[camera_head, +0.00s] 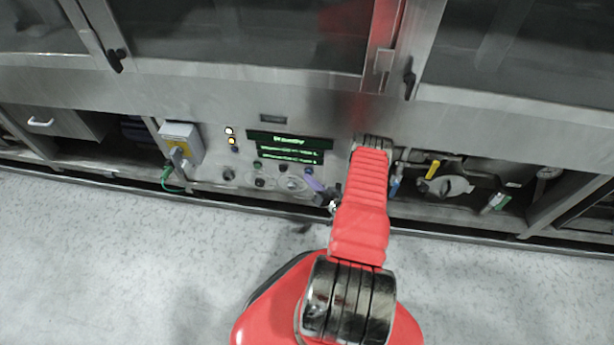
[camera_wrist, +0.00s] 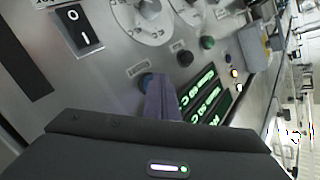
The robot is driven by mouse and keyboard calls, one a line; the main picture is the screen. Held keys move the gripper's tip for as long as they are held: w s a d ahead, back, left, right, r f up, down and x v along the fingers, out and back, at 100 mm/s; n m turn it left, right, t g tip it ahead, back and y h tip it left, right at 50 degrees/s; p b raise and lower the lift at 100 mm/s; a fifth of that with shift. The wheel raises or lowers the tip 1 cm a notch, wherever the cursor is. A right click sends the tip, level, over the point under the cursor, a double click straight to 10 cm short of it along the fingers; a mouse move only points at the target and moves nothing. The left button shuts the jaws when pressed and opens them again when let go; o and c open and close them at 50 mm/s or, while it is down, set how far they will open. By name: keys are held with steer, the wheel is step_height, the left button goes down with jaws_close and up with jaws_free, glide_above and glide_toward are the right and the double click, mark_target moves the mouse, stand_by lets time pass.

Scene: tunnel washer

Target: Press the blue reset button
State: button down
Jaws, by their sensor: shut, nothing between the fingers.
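The blue reset button (camera_wrist: 145,80) is on the metal control panel, partly hidden behind my gripper's tip in the wrist view. In the head view, it is a small blue spot (camera_head: 308,171) at the right end of a row with a green and a black button. My gripper (camera_wrist: 160,79) is shut and empty, its purple fingers pointing at the panel. Its tip overlaps the right side of the blue button in the wrist view. I cannot tell whether they touch. My gripper also shows in the head view (camera_head: 311,177), just at the button.
A green button (camera_wrist: 207,42) and a black button (camera_wrist: 185,58) sit beside it. A lit green display (camera_head: 290,147), a black rocker switch (camera_wrist: 76,27) and round dials (camera_wrist: 148,18) are close by. A grey box (camera_head: 181,142) is at the left. The floor (camera_head: 120,260) in front is clear.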

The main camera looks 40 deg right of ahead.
stand_by(0.5)
steer(key=shift+s+a, duration=0.5)
steer(key=shift+a, duration=0.2)
steer(key=shift+s+a, duration=0.8)
steer(key=shift+a, duration=0.2)
steer(key=shift+s+a, duration=0.75)
steer(key=shift+a, duration=0.25)
